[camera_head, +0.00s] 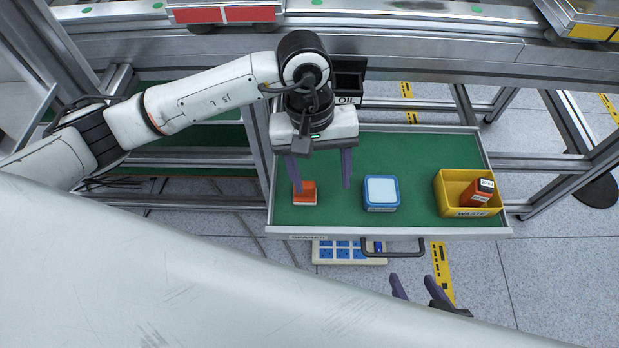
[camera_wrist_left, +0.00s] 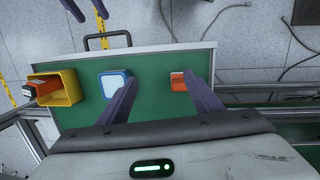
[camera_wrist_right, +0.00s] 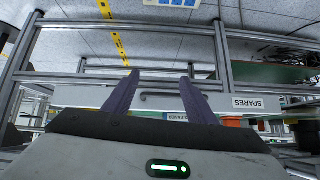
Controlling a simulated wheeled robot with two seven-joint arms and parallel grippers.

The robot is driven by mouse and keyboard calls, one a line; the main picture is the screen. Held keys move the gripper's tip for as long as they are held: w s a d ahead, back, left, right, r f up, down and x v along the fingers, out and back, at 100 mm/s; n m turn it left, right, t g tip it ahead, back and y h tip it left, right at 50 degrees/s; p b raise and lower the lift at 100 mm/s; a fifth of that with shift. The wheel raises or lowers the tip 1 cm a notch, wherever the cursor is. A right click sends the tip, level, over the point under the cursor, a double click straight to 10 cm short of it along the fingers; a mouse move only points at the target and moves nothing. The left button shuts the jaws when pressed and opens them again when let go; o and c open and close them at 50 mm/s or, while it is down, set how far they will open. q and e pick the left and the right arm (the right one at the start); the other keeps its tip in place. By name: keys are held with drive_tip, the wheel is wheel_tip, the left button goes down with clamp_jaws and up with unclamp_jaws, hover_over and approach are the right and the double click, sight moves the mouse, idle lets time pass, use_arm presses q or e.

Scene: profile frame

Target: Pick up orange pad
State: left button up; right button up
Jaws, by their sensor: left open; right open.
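The orange pad (camera_head: 305,194) lies on the green drawer floor, at the left near the front. It also shows in the left wrist view (camera_wrist_left: 178,82), where one finger partly covers it. My left gripper (camera_head: 321,182) is open and empty over the drawer. Its left finger tip overlaps the far edge of the pad in the head view; its other finger is to the right of the pad. Whether it touches the pad I cannot tell.
The drawer (camera_head: 430,150) is pulled out, with a handle (camera_head: 392,254) in front. A blue-rimmed white-topped block (camera_head: 381,192) sits mid-drawer. A yellow bin (camera_head: 450,190) at right holds an orange box (camera_head: 478,192). A dark OIL container (camera_head: 349,80) stands behind. Green floor is bare between them.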

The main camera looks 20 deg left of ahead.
sight(305, 184)
use_arm(q)
drive_tip(key=shift+m+t+y, duration=0.3)
drive_tip(key=shift+t+y, duration=0.2)
drive_tip(key=shift+y, duration=0.4)
drive_tip(key=w+a, duration=0.2)
drive_tip(key=a, duration=0.1)
drive_tip(key=shift+w+a, duration=0.3)
drive_tip(key=shift+w, duration=0.05)
wheel_tip(305, 184, down, 4)
drive_tip(key=shift+r, duration=0.25)
drive_tip(key=shift+a+f, duration=0.15)
drive_tip(key=shift+f, duration=1.35)
drive_tip(key=shift+a+f, duration=0.1)
drive_tip(key=shift+f, duration=1.35)
drive_tip(key=c, duration=1.2)
drive_tip(key=shift+o, duration=0.2)
wheel_tip(305, 184, up, 10)
drive_tip(key=shift+s+r, duration=0.1)
